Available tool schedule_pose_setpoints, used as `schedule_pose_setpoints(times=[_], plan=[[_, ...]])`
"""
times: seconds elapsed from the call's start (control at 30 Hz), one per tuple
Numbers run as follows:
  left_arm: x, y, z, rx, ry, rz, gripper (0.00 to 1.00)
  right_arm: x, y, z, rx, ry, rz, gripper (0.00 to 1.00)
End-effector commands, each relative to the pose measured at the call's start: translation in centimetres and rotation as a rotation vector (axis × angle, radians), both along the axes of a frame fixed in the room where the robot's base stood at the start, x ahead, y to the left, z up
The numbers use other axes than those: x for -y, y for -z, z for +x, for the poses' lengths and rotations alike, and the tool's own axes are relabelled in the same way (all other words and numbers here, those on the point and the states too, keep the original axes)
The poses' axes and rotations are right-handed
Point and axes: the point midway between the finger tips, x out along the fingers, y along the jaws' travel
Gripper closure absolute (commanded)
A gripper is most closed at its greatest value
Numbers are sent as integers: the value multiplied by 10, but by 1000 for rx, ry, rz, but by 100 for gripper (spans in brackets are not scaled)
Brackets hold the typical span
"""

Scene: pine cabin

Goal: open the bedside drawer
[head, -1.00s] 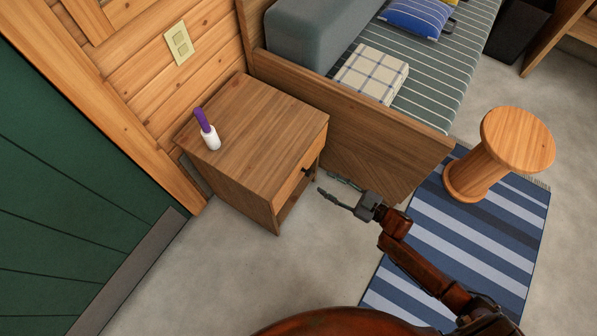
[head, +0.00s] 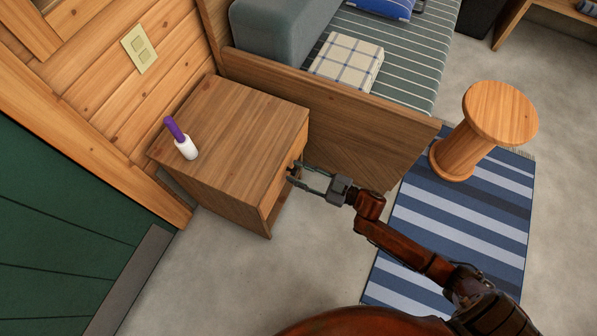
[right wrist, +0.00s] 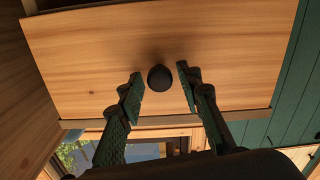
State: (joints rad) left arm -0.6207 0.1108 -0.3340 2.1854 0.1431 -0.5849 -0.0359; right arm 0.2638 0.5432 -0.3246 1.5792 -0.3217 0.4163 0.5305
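The bedside cabinet (head: 235,125) stands against the wood wall, left of the bed. Its drawer front (head: 279,188) faces right and looks shut in the head view; it also fills much of the right wrist view (right wrist: 215,50). A round dark knob (right wrist: 159,78) sits on the drawer front. My right gripper (right wrist: 160,85) is open, with one finger on each side of the knob and a gap on both sides. In the head view my right gripper (head: 296,176) is at the drawer front, its tips by the knob. My left gripper is not in view.
A white and purple bottle (head: 184,146) stands on the cabinet top. The bed's wooden end board (head: 350,130) is close behind my right gripper. A round wooden stool (head: 490,125) and a striped rug (head: 470,225) are to the right. Bare floor lies before the cabinet.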

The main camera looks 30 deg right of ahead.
Motion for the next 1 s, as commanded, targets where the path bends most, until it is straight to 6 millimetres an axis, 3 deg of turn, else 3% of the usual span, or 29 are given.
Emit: schedule_pose_setpoints(times=[0.43, 1.0], plan=[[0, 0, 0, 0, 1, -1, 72, 1, 0, 0, -1, 1, 0, 100], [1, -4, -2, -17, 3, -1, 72, 6, -1, -6, -1, 2, -2, 100]])
